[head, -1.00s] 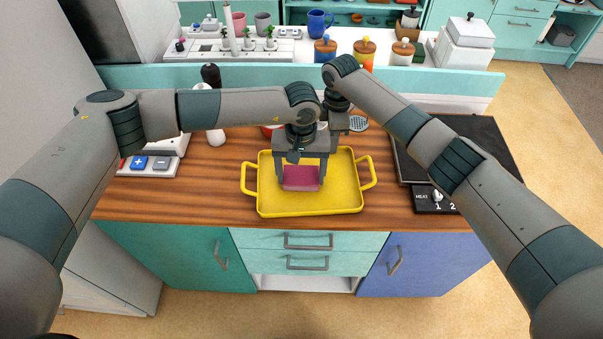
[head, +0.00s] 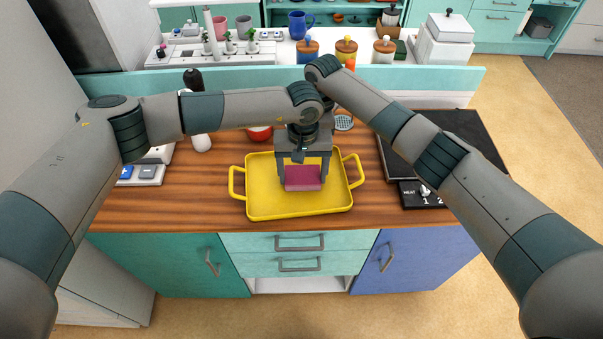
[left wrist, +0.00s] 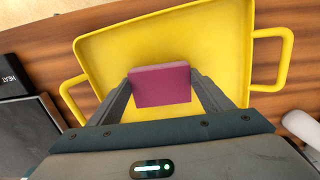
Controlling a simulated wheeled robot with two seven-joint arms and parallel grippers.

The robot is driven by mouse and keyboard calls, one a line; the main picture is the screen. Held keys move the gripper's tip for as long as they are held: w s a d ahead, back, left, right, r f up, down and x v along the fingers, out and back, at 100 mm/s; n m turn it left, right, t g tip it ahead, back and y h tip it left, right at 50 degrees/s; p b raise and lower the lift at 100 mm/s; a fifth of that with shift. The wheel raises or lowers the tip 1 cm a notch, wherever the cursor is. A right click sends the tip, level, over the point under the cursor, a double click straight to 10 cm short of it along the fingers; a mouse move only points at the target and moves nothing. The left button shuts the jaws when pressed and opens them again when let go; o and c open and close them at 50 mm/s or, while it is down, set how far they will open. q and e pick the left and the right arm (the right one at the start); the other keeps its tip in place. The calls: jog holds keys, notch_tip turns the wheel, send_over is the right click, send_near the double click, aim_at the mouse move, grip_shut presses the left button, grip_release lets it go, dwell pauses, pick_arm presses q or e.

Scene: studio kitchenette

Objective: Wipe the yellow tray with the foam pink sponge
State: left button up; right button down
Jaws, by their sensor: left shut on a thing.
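The yellow tray (head: 262,202) lies on the wooden counter with a handle at each side. My left gripper (head: 303,180) reaches down over the tray, shut on the pink sponge (head: 303,184). The sponge is right of the tray's middle, low over its floor; I cannot tell for sure that it touches. The left wrist view shows the sponge (left wrist: 160,86) between the two fingers (left wrist: 161,92), with the tray (left wrist: 190,38) around it. My right arm comes in from the right; its gripper is mostly hidden behind my left one, so its fingers do not show.
A red bowl (head: 259,134) and a pepper mill (head: 193,80) stand behind the tray. A white device with buttons (head: 143,175) is at the left. Bare counter lies left of the tray.

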pick_arm(q)
jog(key=shift+r, duration=3)
pick_arm(e)
jog(key=c, duration=1.9)
grip_release()
pick_arm(q)
notch_tip(320, 180, down, 2)
jog(key=shift+f+b, duration=0.15)
jog(key=shift+b, duration=1)
pick_arm(e)
notch_tip(320, 180, up, 12)
